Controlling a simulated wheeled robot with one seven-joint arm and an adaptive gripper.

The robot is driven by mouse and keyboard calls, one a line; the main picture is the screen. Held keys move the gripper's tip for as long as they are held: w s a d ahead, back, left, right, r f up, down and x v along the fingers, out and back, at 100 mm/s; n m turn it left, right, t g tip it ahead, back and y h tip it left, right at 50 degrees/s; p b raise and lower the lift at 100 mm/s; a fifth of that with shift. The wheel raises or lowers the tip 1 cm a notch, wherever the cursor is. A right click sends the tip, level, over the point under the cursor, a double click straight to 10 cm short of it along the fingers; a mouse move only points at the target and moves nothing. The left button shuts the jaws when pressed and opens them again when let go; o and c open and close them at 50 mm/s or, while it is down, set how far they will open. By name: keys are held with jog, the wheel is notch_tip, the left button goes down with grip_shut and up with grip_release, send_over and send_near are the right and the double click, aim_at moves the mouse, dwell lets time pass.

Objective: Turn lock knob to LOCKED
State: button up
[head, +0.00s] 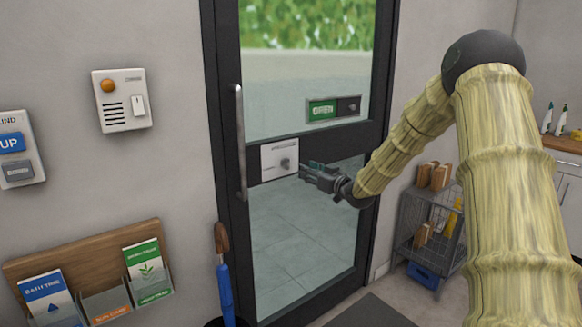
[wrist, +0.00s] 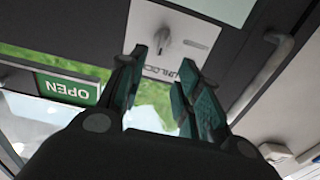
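The lock knob (head: 286,163) is a small grey knob on a white plate (head: 270,154) fixed to the dark crossbar of the glass door. In the wrist view the knob (wrist: 163,40) lies just beyond my fingertips, on the plate (wrist: 150,20), with partly covered lettering that appears to begin "UNLOCK". My gripper (head: 304,170) is just to the right of the knob in the head view. In the wrist view my gripper (wrist: 163,60) has its two teal-padded fingers apart with nothing between them. I cannot tell whether a fingertip touches the plate.
A vertical door handle (head: 240,143) stands left of the plate. A green OPEN sign (head: 322,110) with a dark knob is above it. An umbrella (head: 224,285) and a leaflet rack (head: 80,245) are at lower left. A wire cage shelf (head: 432,225) stands right of the door.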

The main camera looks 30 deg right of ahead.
aim_at(289, 162)
jog(key=w, duration=1)
jog(key=shift+w+a+p, duration=0.3)
jog(key=shift+a, duration=0.1)
grip_shut()
